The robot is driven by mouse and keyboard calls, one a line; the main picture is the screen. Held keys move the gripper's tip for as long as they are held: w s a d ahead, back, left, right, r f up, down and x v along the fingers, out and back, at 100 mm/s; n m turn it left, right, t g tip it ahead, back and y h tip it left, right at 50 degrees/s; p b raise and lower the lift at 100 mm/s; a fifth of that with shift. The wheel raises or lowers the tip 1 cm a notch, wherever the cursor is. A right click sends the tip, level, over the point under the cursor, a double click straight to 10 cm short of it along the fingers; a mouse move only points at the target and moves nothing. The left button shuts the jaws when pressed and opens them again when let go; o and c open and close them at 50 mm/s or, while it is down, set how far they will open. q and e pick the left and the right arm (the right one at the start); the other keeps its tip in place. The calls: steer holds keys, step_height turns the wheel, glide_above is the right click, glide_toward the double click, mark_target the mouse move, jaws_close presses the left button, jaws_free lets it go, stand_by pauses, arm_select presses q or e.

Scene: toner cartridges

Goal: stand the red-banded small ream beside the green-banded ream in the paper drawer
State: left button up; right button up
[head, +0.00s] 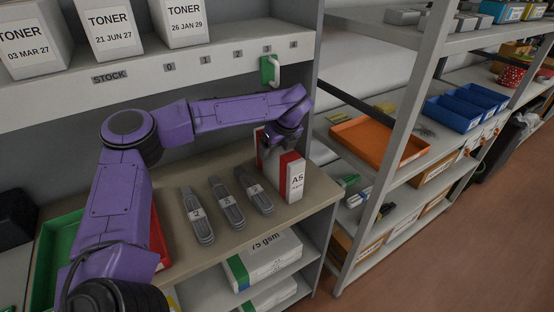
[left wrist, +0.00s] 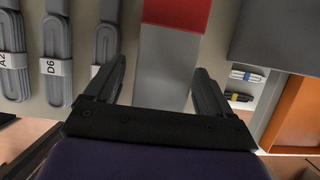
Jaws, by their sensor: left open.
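The red-banded small ream (head: 294,181), white with a red band and an A5 label, stands upright on the tan shelf top. My left gripper (head: 283,143) is open at its upper part. In the left wrist view, the ream (left wrist: 166,75) shows between the spread fingers of the left gripper (left wrist: 158,82); I cannot tell whether they touch it. A larger white ream with a green band (head: 264,257), marked 75 gsm, lies on the shelf below. I cannot tell whether that shelf is the paper drawer. My right gripper is not in view.
Several grey labelled cable bundles (head: 228,203) lie left of the small ream. A green tray (head: 48,262) and a red tray (head: 158,240) are farther left. Toner boxes (head: 113,30) stand on the ledge above. An orange tray (head: 381,141) sits on the right rack.

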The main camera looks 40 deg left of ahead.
arm_select(q)
steer(key=shift+d, duration=0.15)
steer(key=c, duration=0.4)
jaws_close()
steer(key=shift+w+r, duration=0.1)
steer(key=shift+r, duration=0.05)
steer(key=shift+r, duration=0.1)
